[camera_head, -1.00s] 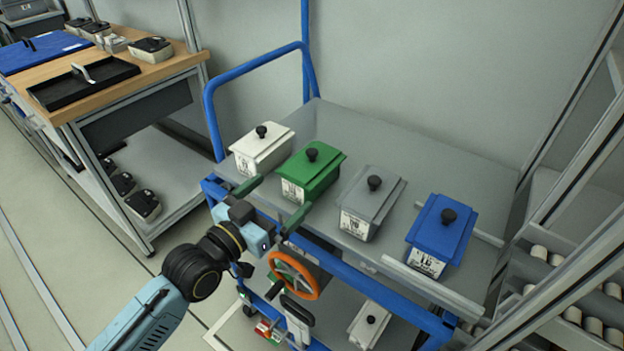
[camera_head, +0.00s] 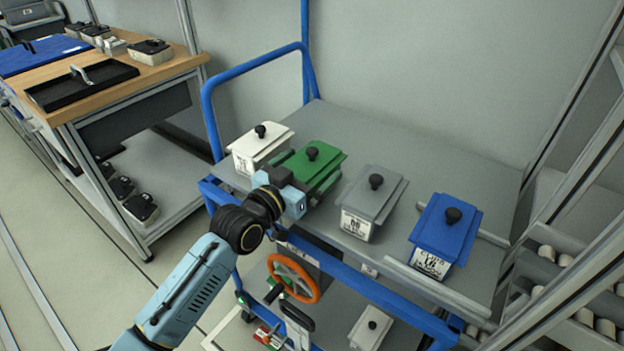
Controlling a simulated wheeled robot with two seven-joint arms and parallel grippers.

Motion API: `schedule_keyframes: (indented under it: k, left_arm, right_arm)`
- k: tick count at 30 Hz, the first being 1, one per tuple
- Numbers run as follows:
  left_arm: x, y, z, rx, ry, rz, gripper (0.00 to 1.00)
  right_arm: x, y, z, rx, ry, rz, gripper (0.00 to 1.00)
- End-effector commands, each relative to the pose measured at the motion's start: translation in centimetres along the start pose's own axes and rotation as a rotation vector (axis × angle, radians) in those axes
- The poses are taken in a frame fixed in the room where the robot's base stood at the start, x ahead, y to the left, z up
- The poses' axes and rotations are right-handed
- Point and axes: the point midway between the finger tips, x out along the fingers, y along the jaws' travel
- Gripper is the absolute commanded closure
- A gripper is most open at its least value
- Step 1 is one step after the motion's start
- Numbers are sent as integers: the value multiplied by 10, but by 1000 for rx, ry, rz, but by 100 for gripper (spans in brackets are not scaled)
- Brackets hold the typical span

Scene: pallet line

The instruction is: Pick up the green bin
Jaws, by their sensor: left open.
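The green bin (camera_head: 315,163) has a lid with a black knob and stands on the grey top shelf of a blue-framed cart. It is between a white bin (camera_head: 259,147) and a grey bin (camera_head: 371,203). My left gripper (camera_head: 295,178) is open at the near side of the green bin. The gripper body covers the bin's front and label. My right gripper is not in view.
A blue bin (camera_head: 444,236) stands at the right of the cart shelf (camera_head: 430,160), whose rear is clear. The cart's blue rail (camera_head: 345,285) runs below my left gripper, with an orange handwheel (camera_head: 293,277) under it. A workbench (camera_head: 165,72) stands at the left.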

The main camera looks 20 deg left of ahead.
Motion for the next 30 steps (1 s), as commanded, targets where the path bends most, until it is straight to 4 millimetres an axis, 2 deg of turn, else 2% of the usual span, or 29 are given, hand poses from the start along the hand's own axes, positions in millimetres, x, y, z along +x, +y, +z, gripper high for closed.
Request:
schedule_keyframes:
  k: [4, 18, 30]
  left_arm:
    - [0, 0, 0, 0, -1, 0, 0]
    - [0, 0, -2, 1, 6, 0, 62]
    - [0, 0, -10, 1, 6, 0, 64]
  right_arm:
    - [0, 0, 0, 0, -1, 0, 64]
    - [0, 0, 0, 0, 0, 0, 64]
    - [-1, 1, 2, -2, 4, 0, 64]
